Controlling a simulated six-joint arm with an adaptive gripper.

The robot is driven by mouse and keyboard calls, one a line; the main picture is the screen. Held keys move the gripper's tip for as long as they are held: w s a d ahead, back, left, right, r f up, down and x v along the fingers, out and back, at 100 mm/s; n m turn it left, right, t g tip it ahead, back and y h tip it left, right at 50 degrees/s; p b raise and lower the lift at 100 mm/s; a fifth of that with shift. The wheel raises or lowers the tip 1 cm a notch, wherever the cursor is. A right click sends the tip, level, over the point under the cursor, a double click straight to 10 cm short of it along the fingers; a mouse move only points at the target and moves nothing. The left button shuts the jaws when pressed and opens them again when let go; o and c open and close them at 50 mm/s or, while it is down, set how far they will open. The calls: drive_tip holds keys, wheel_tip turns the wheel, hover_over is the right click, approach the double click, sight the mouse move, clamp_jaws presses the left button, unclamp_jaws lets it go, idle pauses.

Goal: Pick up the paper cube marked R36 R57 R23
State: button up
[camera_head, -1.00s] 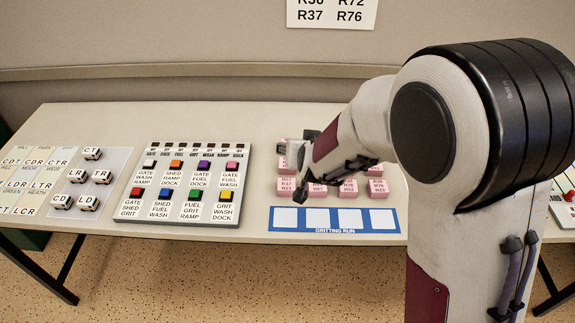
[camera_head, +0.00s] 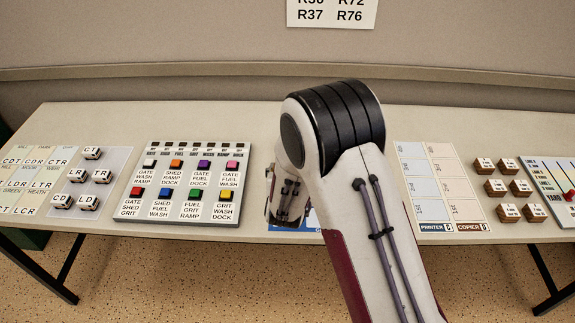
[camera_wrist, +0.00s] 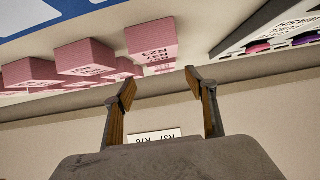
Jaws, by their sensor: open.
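Pink paper cubes show at the upper left of the wrist view, which is turned upside down. The one nearest my gripper is a pink cube (camera_wrist: 149,40) with upside-down text; R23 and what looks like R57 show, and the remaining line is hard to read. My gripper (camera_wrist: 160,80) is open and empty, its two fingers apart. In the head view my arm hides the cubes and the gripper.
The blue-edged gritting strip (camera_head: 290,229) is mostly hidden behind my arm. A button panel (camera_head: 185,222) stands to the left and shows at the wrist view's upper right. Brown blocks (camera_head: 495,188) and a printer/copier card (camera_head: 437,227) are to the right.

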drive_tip(key=shift+w, duration=0.15)
drive_tip(key=shift+x, duration=1.2)
drive_tip(key=shift+f, duration=0.1)
drive_tip(key=shift+a+x, duration=0.15)
drive_tip(key=shift+x, duration=1.1)
drive_tip(key=shift+a+x, duration=0.1)
drive_tip(key=shift+x, duration=1.15)
drive_tip(key=shift+f, duration=0.1)
drive_tip(key=c, duration=1.2)
